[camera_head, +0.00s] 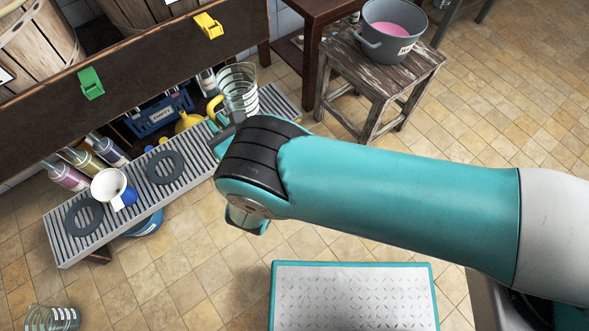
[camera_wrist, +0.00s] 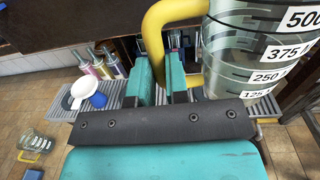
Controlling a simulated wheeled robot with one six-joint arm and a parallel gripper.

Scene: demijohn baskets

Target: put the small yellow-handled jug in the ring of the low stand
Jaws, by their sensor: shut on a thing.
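The clear jug (camera_head: 240,84) has a yellow handle (camera_head: 213,107) and white measure labels; it fills the right of the wrist view (camera_wrist: 265,62). My gripper (camera_wrist: 160,84) is shut on its yellow handle, and the jug is upright. In the head view it shows over the far right end of the low stand (camera_head: 203,143), a grey ribbed bench. I cannot tell whether its base touches the stand, as my arm hides part of it. Two dark rings lie on the stand, one mid-left (camera_head: 165,167) and one at the left end (camera_head: 84,217).
A white and blue vessel (camera_head: 112,187) stands between the rings. Several bottles (camera_head: 84,160), a blue crate (camera_head: 160,113) and a yellow funnel (camera_head: 188,121) are behind the stand. Another clear jug (camera_head: 52,318) is on the floor. A stool (camera_head: 382,68) holds a grey pot (camera_head: 391,30).

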